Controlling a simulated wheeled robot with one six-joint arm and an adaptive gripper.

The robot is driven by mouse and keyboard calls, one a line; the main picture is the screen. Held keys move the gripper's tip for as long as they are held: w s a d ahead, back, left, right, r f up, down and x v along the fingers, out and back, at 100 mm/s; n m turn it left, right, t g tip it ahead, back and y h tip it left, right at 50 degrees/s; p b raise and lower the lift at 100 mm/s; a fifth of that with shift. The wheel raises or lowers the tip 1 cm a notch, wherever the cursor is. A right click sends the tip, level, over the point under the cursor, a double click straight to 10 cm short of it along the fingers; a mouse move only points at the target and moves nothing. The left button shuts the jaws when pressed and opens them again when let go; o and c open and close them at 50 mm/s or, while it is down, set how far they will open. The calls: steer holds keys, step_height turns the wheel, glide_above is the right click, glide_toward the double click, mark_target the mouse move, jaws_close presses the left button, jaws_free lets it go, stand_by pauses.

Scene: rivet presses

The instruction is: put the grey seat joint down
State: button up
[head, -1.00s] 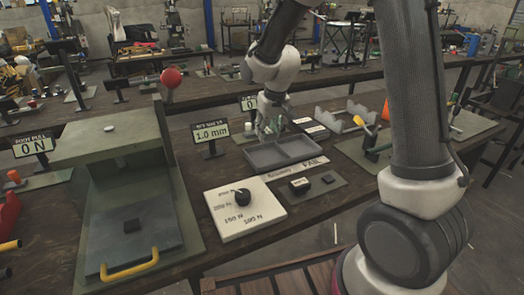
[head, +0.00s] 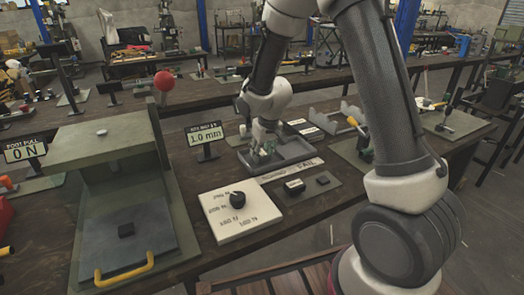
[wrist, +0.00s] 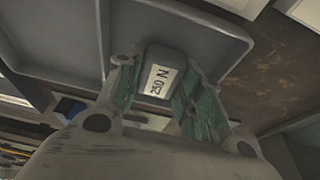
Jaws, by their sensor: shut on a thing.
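The grey seat joint (wrist: 159,74) is a small dark grey block with a white label reading 250 N. My gripper (wrist: 158,90) has its green fingers shut on it, seen in the wrist view. In the head view my gripper (head: 264,150) is low over the left part of a grey shallow tray (head: 297,162), and the joint is hidden there. The tray's wall also shows behind the joint in the wrist view (wrist: 60,40). I cannot tell whether the joint touches the tray floor.
A white dial board (head: 222,214) with a black knob lies in front of the tray. Beside it a plate carries a labelled block (head: 294,187) and a dark block (head: 323,180). A 1.0 mm display (head: 207,139) stands left. A green press (head: 120,195) stands further left.

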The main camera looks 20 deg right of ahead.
steer(key=shift+f, duration=0.3)
steer(key=o, duration=1.1)
steer(key=a+v, duration=0.1)
steer(key=v, duration=1.2)
steer(key=s+d+r+m, duration=0.1)
steer(key=s+d+r, duration=0.8)
steer(key=s, duration=0.1)
steer(key=shift+m+t+h, duration=0.3)
steer(key=shift+m+t, duration=0.1)
steer(key=shift+m, duration=0.2)
steer(key=s+d+r, duration=0.1)
steer(key=s+d, duration=0.1)
steer(key=s, duration=0.3)
steer(key=s+d+r, duration=0.1)
steer(key=s+d, duration=0.1)
steer(key=s, duration=0.4)
steer(key=s+d, duration=0.2)
steer(key=s, duration=0.4)
steer(key=shift+r, duration=0.4)
